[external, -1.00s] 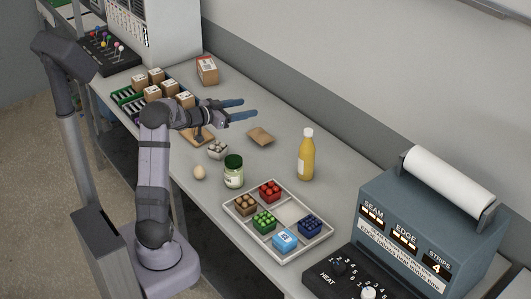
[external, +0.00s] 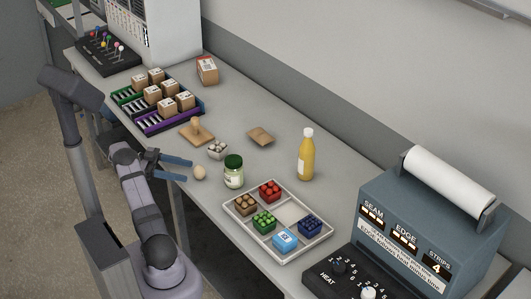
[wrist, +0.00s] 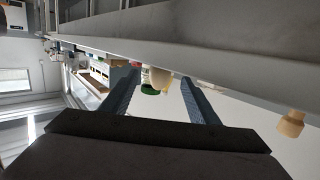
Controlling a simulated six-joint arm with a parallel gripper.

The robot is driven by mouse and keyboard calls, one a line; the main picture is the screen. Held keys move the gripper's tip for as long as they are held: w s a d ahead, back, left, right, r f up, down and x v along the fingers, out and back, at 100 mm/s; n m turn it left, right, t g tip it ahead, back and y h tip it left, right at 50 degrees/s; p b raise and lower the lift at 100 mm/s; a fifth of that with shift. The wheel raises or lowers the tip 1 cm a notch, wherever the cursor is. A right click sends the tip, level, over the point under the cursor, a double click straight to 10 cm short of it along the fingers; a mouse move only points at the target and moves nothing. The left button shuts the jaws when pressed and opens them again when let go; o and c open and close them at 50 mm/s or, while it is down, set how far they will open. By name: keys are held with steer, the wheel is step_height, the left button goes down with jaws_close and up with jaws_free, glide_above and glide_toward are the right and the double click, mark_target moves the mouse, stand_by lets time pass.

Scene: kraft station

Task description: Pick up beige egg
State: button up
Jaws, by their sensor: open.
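My gripper (external: 189,170) is open and empty, low at the bench's front edge. I cannot tell whether either finger touches the egg.
A yellow bottle (external: 306,157) and a compartment tray (external: 238,222) are to the right.

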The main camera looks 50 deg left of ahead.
mark_target(200, 173)
steer(key=shift+r+p+x, duration=0.2)
steer(key=shift+p+x, duration=0.35)
steer(key=shift+x, duration=1)
steer(key=shift+r+p+x, duration=0.15)
steer(key=shift+p+x, duration=0.35)
steer(key=shift+x, duration=1.05)
steer(key=shift+w+d+f, duration=0.15)
steer(key=shift+w+d, duration=0.15)
steer(key=c, duration=0.9)
